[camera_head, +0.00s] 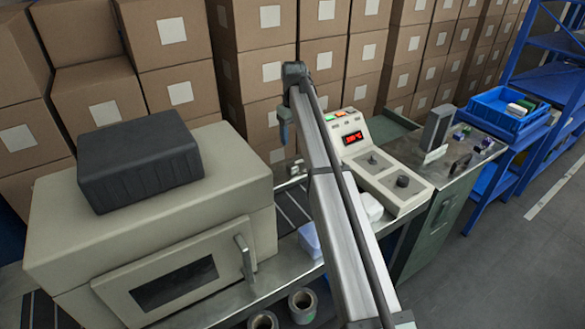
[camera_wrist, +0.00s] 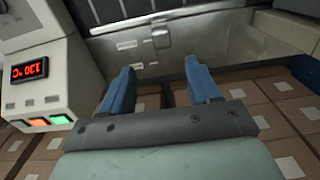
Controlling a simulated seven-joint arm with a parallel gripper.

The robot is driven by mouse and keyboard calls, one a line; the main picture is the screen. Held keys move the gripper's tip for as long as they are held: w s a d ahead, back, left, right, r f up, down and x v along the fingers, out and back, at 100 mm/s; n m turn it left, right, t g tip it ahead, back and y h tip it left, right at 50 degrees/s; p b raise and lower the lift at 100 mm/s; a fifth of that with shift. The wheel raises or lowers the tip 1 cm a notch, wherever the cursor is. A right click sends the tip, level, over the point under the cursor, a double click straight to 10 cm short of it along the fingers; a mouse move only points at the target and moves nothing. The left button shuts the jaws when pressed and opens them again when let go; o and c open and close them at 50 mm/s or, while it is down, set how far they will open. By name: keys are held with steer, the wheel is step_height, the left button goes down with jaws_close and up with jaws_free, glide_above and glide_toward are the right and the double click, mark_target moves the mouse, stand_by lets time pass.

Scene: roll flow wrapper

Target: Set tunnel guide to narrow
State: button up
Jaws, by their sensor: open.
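My gripper (camera_wrist: 160,80) is open and empty, with two blue fingers apart in the wrist view. In the head view my gripper (camera_head: 284,125) hangs above the far side of the machine, partly hidden by my arm. In the wrist view the fingers point toward a metal side plate (camera_wrist: 185,50). Small metal fittings (camera_wrist: 160,38) sit on this plate, just beyond and between the fingertips, apart from them. They may be the tunnel guide's setting, but I cannot tell, nor read any position mark. In the head view this area is mostly hidden behind my arm.
A control console (camera_head: 375,165) with a red display and knobs stands right of my arm. A beige housing (camera_head: 160,230) with a dark box (camera_head: 138,165) on top stands left. Stacked cartons (camera_head: 255,60) line the back, close behind my gripper. A blue bin (camera_head: 505,112) is far right.

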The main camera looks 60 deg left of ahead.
mark_target(293, 165)
step_height(293, 165, down, 14)
steer(key=shift+s+a+r, duration=0.1)
steer(key=shift+s, duration=0.05)
stand_by(0.5)
jaws_close()
stand_by(0.6)
